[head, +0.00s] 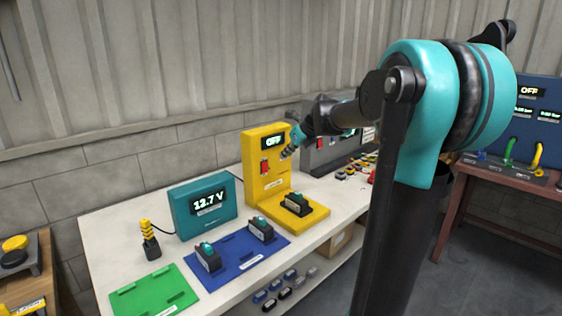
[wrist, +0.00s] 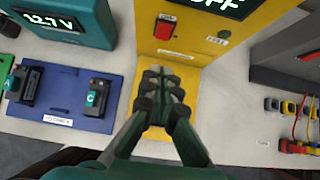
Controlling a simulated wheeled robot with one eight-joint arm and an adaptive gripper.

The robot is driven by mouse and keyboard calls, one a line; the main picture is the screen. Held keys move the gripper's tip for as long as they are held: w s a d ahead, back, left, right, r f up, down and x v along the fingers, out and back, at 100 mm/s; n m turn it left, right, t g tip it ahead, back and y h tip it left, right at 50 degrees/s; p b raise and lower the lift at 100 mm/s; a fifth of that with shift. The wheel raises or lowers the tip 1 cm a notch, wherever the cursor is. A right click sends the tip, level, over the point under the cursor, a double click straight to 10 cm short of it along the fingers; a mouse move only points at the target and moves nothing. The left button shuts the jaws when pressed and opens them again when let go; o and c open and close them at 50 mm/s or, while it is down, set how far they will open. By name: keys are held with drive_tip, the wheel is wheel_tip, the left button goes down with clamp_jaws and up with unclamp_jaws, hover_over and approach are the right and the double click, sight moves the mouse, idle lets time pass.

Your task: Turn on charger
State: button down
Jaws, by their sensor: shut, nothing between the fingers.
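The yellow charger (head: 258,152) stands on the white bench, its display reading OFF. A red switch (head: 265,168) sits on its upright panel under the display; in the wrist view the red switch (wrist: 166,27) is near the top. A dark battery (head: 296,204) rests on the charger's base in the head view. My gripper (head: 287,155) is at the front of the panel, just right of the switch in the head view. In the wrist view my gripper (wrist: 163,75) is shut and empty, below the switch. I cannot tell whether it touches the panel.
The teal meter (head: 203,206) reading 12.7 V stands left. A blue mat (head: 238,262) holds two batteries, and a green mat (head: 152,292) is bare. A grey unit (head: 330,148) and colored connectors (wrist: 290,107) are to the right.

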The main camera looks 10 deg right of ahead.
drive_tip(key=shift+s+d+r, duration=0.1)
drive_tip(key=shift+s+r, duration=0.1)
drive_tip(key=shift+r, duration=0.15)
drive_tip(key=shift+f, duration=0.1)
drive_tip(key=f, duration=0.1)
drive_tip(key=s+d+f+t+y, duration=0.1)
drive_tip(key=s+f+t, duration=0.1)
drive_tip(key=f, duration=0.1)
drive_tip(key=shift+d+y, duration=0.3)
drive_tip(key=shift+d, duration=0.05)
approach(266, 172)
drive_tip(key=f+x, duration=0.1)
drive_tip(key=x, duration=0.4)
drive_tip(key=shift+w+a, duration=0.35)
drive_tip(key=shift+w, duration=0.05)
idle(0.4)
